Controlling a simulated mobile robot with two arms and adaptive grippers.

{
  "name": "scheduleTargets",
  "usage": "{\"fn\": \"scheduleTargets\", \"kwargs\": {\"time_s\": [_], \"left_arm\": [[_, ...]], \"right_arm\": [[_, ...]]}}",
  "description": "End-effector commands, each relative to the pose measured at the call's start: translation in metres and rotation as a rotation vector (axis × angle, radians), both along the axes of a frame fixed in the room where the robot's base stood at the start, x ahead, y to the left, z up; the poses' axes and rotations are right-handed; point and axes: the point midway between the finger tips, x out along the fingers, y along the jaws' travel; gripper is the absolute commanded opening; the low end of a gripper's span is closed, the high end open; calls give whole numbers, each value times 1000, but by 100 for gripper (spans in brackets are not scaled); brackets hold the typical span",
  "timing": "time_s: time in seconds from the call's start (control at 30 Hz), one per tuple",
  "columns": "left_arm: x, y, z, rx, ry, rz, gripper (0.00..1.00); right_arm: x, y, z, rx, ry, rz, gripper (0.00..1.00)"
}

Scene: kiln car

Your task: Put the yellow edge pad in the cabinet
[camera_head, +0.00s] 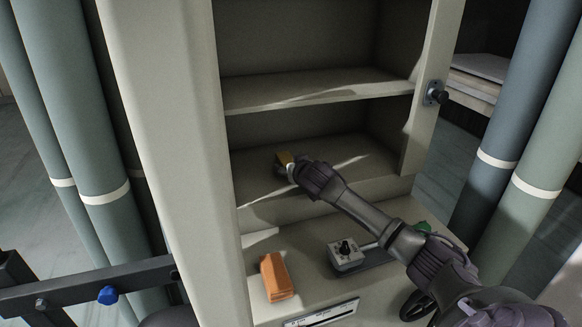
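The cabinet (315,97) stands open in front of me, with shelf compartments one above the other. My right arm reaches from the lower right into the compartment below the middle shelf. My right gripper (287,167) is at its floor, towards the left. The small yellow edge pad (284,158) is at the fingertips, and the gripper looks shut on it. The fingers partly hide the pad; I cannot tell whether it touches the compartment floor. My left gripper is not in view.
An orange block (276,277) and a grey box with a black knob (346,255) sit on the lower ledge. A green thing (423,227) is partly behind my arm. Pipes stand at both sides. The compartment around the pad is otherwise clear.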

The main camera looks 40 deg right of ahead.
Motion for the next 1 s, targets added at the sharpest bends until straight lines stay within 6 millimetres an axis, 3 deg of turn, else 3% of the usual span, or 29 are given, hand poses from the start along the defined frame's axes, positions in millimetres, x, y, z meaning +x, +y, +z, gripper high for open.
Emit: {"fn": "scheduleTargets", "kwargs": {"time_s": [0.27,0.7,1.0], "left_arm": [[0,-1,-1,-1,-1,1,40],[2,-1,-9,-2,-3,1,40],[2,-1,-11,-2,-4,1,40]], "right_arm": [[-9,3,3,-1,0,1,71],[-81,26,34,-4,-1,2,71],[-105,33,46,0,-1,0,71]]}}
